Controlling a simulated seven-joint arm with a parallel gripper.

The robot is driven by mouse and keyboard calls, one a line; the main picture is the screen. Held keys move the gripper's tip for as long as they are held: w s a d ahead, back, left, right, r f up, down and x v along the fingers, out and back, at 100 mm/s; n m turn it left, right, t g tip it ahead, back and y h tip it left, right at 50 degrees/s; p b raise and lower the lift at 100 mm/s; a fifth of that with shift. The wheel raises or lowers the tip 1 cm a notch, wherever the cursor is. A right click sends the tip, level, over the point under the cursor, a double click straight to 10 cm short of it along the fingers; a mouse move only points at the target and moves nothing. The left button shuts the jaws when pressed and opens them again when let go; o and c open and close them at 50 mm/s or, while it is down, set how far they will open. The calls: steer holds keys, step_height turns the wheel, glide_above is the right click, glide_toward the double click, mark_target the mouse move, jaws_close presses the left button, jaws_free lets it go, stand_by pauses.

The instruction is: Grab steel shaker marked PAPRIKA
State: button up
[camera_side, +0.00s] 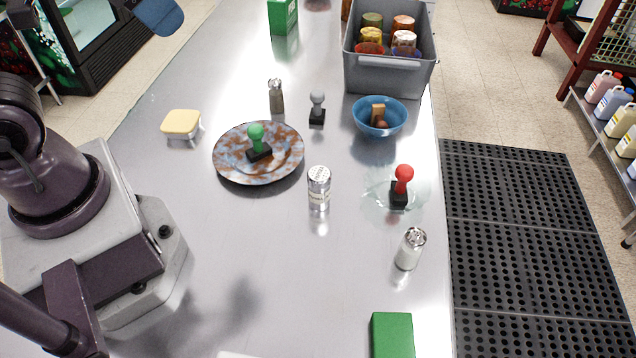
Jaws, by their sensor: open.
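Three shakers stand upright on the steel counter. A steel shaker (319,181) with a perforated top and a pale label stands near the middle, just right of the speckled plate. A darker, greyish-brown shaker (276,97) with a metal top stands farther back, behind the plate. A whitish shaker (409,251) with a steel top stands at the front right, near the counter's right edge. The lettering is too small to read, so I cannot tell which one is marked PAPRIKA. My gripper is out of view; only parts of my arm show at the left.
A speckled plate (229,172) holds a green-handled stamp (257,137). A grey stamp (317,101), blue bowl (368,122), red-handled stamp (402,180) on a clear dish (374,187), yellow-topped block (181,122), green box (393,335) and grey jar crate (385,78) stand around.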

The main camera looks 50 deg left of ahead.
steer(key=shift+o, duration=1.3)
